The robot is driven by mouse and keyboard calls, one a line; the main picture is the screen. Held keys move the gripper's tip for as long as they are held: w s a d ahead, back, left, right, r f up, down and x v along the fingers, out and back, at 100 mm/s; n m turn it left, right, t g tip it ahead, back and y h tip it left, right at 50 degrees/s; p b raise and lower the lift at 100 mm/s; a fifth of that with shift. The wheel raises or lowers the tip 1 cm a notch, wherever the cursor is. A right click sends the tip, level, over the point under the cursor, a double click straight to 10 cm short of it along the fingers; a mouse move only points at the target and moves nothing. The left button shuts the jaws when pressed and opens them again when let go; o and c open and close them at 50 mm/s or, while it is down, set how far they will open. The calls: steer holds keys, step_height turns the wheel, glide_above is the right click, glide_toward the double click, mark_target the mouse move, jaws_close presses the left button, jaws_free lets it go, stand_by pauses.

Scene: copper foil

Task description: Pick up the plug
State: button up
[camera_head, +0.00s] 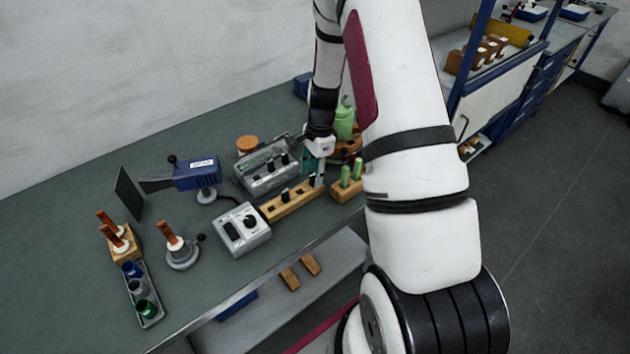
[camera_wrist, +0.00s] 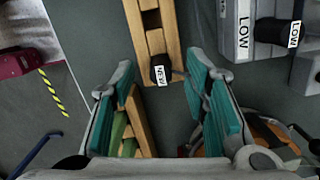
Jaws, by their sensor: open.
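A small black plug with a white "NEW" label (camera_wrist: 161,72) sits at the near end of a long wooden rack (camera_wrist: 151,125) in the wrist view. The rack also shows in the head view (camera_head: 277,209), where the end by my gripper is partly hidden. My gripper (camera_wrist: 163,62) is open, its two teal pads apart on either side of the plug in the picture. No contact with the plug shows. In the head view my gripper (camera_head: 314,168) hangs over the rack's right end, pointing down.
A grey device with black "LOW" parts (camera_wrist: 290,34) stands beside the rack. A wooden block with green handles (camera_head: 347,188) and a green bottle (camera_head: 344,122) are close to my gripper. A grey box with a knob (camera_head: 241,230) stands left of the rack.

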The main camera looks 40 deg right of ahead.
steer(key=shift+f, duration=0.75)
jaws_close()
steer(key=shift+w+r, duration=0.1)
